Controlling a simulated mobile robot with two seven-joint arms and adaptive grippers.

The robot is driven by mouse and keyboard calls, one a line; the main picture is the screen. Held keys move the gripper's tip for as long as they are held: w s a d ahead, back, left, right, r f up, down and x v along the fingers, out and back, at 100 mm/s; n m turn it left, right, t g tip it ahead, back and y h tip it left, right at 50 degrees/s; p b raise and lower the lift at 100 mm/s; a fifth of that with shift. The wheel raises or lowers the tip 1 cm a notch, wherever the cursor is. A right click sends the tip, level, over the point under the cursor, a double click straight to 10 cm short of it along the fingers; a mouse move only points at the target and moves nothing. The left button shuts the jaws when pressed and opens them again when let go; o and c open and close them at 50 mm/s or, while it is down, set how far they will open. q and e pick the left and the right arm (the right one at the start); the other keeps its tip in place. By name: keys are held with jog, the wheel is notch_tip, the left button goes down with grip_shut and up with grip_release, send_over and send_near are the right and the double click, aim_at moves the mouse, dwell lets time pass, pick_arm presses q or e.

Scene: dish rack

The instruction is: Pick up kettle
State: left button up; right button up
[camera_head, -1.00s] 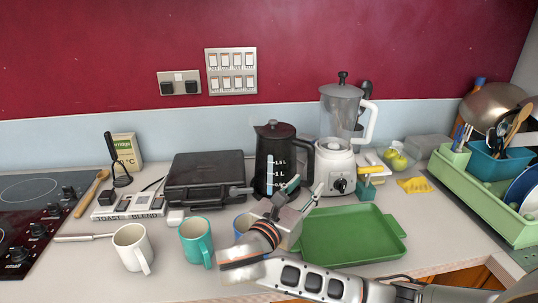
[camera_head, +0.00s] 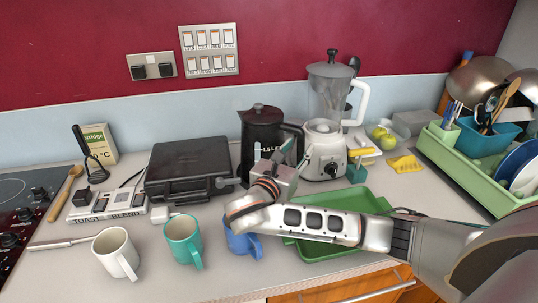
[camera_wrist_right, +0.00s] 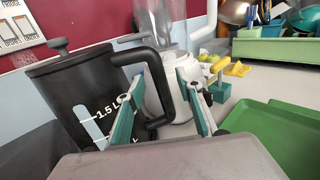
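The black kettle (camera_head: 260,128) stands upright at the back of the counter, with a lid knob on top and white level marks on its side. In the right wrist view the kettle (camera_wrist_right: 62,85) fills the left, and its black loop handle (camera_wrist_right: 163,88) reaches in between my gripper's fingers. My right gripper (camera_head: 281,158) is in front of the kettle at handle height. In the wrist view the fingers of my right gripper (camera_wrist_right: 160,108) are apart, one on each side of the handle, with a gap visible. My left gripper is not in view.
A white blender (camera_head: 326,140) stands close right of the kettle. A black grill (camera_head: 188,165) is left. White, teal and blue mugs (camera_head: 238,240) stand in front. A green tray (camera_head: 355,200) lies under my right arm. A green dish rack (camera_head: 462,175) is far right.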

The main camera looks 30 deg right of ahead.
jog(key=shift+w+d, duration=0.2)
jog(key=shift+d, duration=0.05)
grip_shut()
jog(key=shift+r, duration=0.15)
jog(key=shift+r, duration=0.1)
